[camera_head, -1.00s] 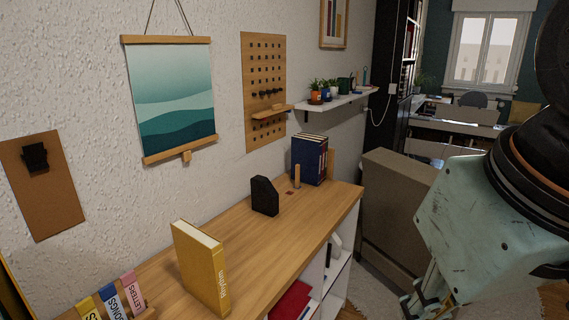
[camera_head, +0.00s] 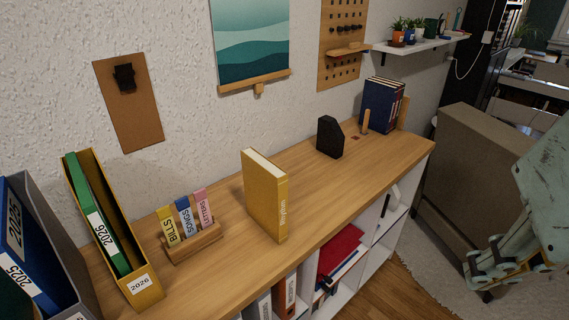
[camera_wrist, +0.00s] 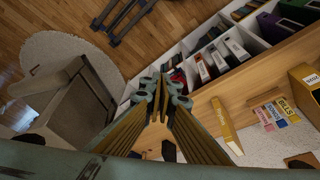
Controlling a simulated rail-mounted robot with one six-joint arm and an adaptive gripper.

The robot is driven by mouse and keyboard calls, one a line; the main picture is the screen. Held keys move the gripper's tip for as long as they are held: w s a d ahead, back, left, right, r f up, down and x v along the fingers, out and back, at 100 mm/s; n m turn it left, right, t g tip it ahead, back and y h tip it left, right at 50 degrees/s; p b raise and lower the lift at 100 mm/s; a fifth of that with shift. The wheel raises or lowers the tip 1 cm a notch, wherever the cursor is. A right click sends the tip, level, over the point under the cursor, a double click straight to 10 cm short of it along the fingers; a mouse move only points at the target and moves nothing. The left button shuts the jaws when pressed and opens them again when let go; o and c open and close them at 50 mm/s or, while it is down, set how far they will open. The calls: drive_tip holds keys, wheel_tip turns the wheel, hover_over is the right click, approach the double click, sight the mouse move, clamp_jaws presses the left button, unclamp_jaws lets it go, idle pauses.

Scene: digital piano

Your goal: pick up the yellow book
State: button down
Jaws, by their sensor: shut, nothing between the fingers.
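The yellow book (camera_head: 264,196) stands upright on the wooden shelf top, its spine lettering facing the front right. It also shows in the wrist view (camera_wrist: 226,124), right of my gripper. My gripper (camera_head: 492,268) is at the right of the head view, apart from the book and out over the floor side of the shelf unit. In the wrist view my gripper (camera_wrist: 164,88) has its fingers together with nothing between them.
Left of the book is a wooden card holder (camera_head: 194,245), then a yellow magazine file (camera_head: 146,288). Behind right are a black bookend (camera_head: 329,137) and blue books (camera_head: 382,104). The shelf top (camera_head: 315,195) is clear right of the book. A brown cabinet (camera_head: 470,165) stands at right.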

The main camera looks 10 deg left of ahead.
drive_tip(key=c, duration=3.4)
unclamp_jaws()
drive_tip(key=shift+c, duration=0.2)
drive_tip(key=o, duration=1.1)
